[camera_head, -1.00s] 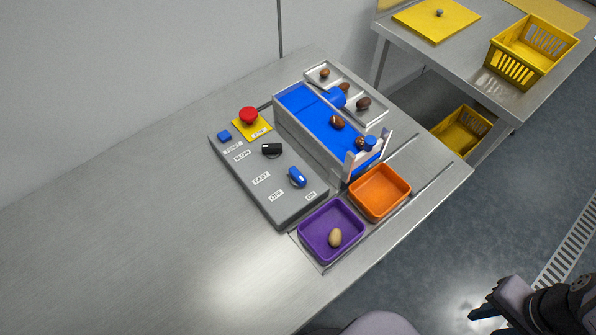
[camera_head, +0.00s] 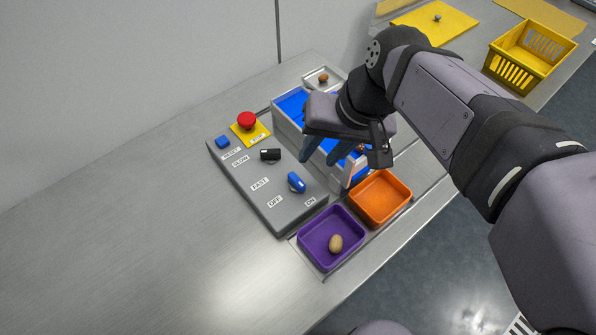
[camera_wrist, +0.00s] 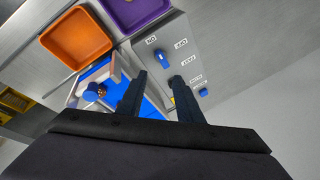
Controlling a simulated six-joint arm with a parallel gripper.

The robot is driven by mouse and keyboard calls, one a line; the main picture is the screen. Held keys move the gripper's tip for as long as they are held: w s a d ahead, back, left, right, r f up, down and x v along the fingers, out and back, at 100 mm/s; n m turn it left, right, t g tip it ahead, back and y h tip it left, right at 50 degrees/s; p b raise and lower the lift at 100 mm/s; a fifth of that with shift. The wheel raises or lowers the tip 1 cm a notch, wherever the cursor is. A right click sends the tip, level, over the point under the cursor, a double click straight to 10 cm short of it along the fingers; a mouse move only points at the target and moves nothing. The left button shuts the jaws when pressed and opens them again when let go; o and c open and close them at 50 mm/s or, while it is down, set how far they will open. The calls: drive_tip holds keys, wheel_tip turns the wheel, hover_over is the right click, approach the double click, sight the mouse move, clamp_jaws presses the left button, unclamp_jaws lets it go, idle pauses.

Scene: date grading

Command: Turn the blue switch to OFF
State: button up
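The blue switch (camera_head: 296,182) is a knob on the grey control panel (camera_head: 285,215), between the OFF and ON labels. It points obliquely, and I cannot tell for sure which label it is set to. In the wrist view the blue switch (camera_wrist: 161,57) lies ahead of my fingertips, beside the ON label. My gripper (camera_head: 320,152) hangs over the conveyor's near side, up and right of the switch and apart from it. In the wrist view my gripper (camera_wrist: 158,82) has two dark fingers spread apart with nothing between them.
On the panel are a black knob (camera_head: 270,155), a blue reset button (camera_head: 222,142) and a red stop button (camera_head: 246,120). A purple tray (camera_head: 311,256) holding a date and an orange tray (camera_head: 405,196) stand close by. My arm covers much of the blue conveyor (camera_head: 291,102).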

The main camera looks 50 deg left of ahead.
sight(297, 179)
drive_tip(key=a+f+n+h+p, duration=0.1)
drive_tip(key=n+p, duration=0.1)
drive_tip(key=s+a+f+n+h+p, duration=0.1)
drive_tip(key=a+n+p, duration=0.1)
drive_tip(key=s+a+f+n+h+p, duration=0.1)
drive_tip(key=n+p, duration=0.1)
drive_tip(key=shift+a+n+t, duration=0.15)
drive_tip(key=shift+n+t, duration=0.25)
drive_tip(key=shift+a+f+n+h+p, duration=0.1)
drive_tip(key=shift+f+n+h+p, duration=0.2)
drive_tip(key=shift+f+n, duration=0.1)
drive_tip(key=shift+f+p, duration=1.15)
drive_tip(key=shift+f, duration=2.55)
clamp_jaws()
